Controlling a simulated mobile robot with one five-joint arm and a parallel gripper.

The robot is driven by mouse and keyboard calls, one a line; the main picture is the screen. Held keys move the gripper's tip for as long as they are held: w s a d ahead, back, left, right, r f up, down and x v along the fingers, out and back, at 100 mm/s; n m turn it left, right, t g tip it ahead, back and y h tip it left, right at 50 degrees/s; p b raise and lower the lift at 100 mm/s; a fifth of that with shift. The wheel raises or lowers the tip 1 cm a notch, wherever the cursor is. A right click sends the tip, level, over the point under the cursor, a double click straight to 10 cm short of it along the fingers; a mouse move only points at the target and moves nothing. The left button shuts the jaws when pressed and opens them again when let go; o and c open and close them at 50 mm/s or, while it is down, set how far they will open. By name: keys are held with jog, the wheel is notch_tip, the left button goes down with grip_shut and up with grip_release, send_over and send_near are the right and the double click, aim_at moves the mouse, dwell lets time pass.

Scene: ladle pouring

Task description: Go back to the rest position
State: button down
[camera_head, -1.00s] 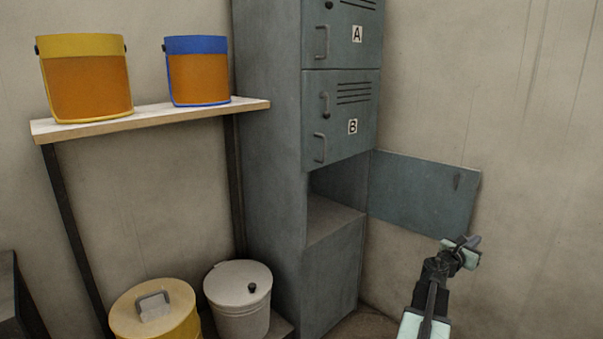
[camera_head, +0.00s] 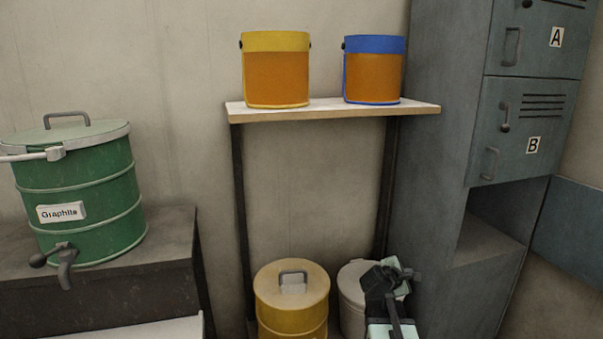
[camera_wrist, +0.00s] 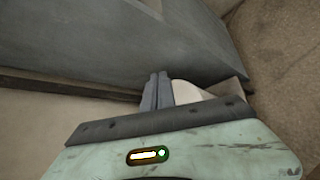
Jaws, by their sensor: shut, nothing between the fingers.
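My gripper (camera_head: 402,272) is at the lower right of the head view, in front of the grey lidded bin (camera_head: 353,290) and partly hiding it. In the wrist view my gripper (camera_wrist: 156,84) shows its two fingers together, with nothing between them. The fingers point toward a grey-blue surface. No object is held.
A shelf (camera_head: 330,111) bears a yellow-rimmed bucket (camera_head: 276,75) and a blue-rimmed bucket (camera_head: 373,77). A yellow lidded drum (camera_head: 292,312) stands below. A locker (camera_head: 440,150) with an open lower compartment is at right. A green Graphite drum (camera_head: 85,190) stands on a dark bench (camera_head: 120,285).

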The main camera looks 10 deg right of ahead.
jog(key=a+f+m+g+y, duration=0.1)
jog(key=a+f+m+y, duration=0.4)
jog(key=a, duration=0.9)
jog(key=s+a+f+m+g+y, duration=0.3)
jog(key=s+a+f+m, duration=0.15)
jog(key=s+a, duration=0.35)
jog(key=s+a+f+m+g+y, duration=0.35)
jog(key=s+a+m, duration=0.3)
jog(key=a, duration=0.35)
notch_tip(320, 180, up, 32)
jog(key=h+p, duration=0.1)
jog(key=p, duration=3.1)
jog(key=shift+d+r+n+p, duration=0.15)
jog(key=shift+r+n+p, duration=0.1)
jog(key=shift+n+p, duration=0.1)
jog(key=shift+a, duration=0.45)
jog(key=shift+a+f, duration=0.1)
